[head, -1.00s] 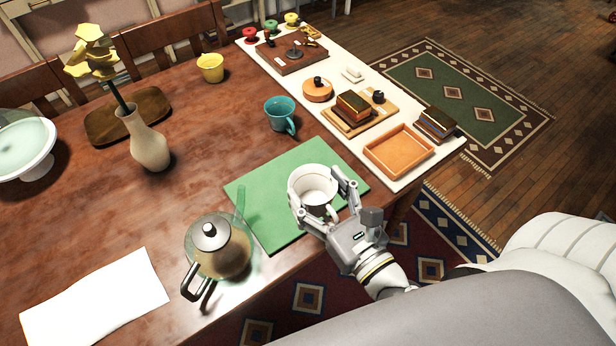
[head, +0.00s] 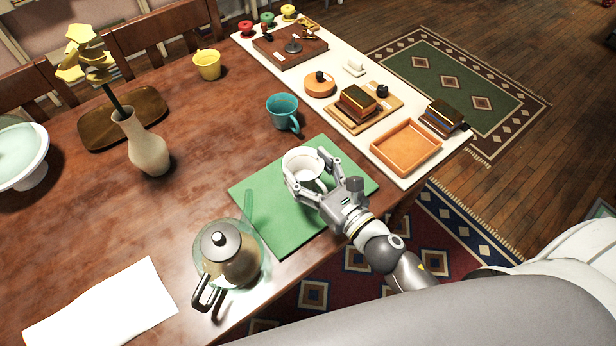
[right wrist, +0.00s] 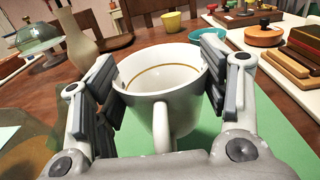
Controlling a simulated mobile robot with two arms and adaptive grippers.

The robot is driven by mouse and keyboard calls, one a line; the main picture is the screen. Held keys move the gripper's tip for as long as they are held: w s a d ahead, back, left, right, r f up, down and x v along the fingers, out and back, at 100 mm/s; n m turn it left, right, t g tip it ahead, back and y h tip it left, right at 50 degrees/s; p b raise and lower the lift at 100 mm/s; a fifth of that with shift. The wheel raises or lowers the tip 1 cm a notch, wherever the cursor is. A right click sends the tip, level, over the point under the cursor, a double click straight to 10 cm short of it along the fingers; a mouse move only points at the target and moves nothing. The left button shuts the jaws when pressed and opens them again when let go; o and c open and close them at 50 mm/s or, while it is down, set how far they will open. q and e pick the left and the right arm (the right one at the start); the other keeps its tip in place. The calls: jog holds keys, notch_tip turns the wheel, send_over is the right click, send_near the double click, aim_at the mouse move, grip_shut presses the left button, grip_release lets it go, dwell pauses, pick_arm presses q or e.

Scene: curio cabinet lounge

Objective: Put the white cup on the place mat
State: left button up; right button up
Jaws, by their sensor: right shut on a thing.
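The white cup (head: 303,168) is held upright over the green place mat (head: 272,224) in the head view. My right gripper (head: 308,172) is shut on it, one finger on each side of its wall. In the right wrist view the cup (right wrist: 143,112) sits between the two finger pads, its handle toward the wrist and a thin gold line inside. Green mat (right wrist: 275,140) shows below and around it. I cannot tell whether the cup's base touches the mat. My left gripper is not in view.
A teal cup (head: 283,112) stands just beyond the mat. An orange tray (head: 407,146) is to the right. A vase (head: 147,147) and white sheet (head: 100,308) are left.

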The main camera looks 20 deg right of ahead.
aim_at(315, 186)
jog(key=shift+w+d+f, duration=0.1)
jog(key=shift+w+f, duration=0.4)
jog(key=shift+f, duration=0.05)
notch_tip(315, 186, down, 3)
jog(key=shift+w+r+b, duration=0.15)
jog(key=shift+b, duration=0.4)
jog(key=shift+f, duration=0.3)
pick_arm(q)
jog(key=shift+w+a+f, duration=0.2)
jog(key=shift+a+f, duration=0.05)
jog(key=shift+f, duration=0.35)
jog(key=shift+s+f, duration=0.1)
pick_arm(e)
jog(key=shift+f, duration=0.1)
jog(key=o, duration=0.6)
jog(key=shift+f, duration=0.1)
jog(key=o, duration=0.5)
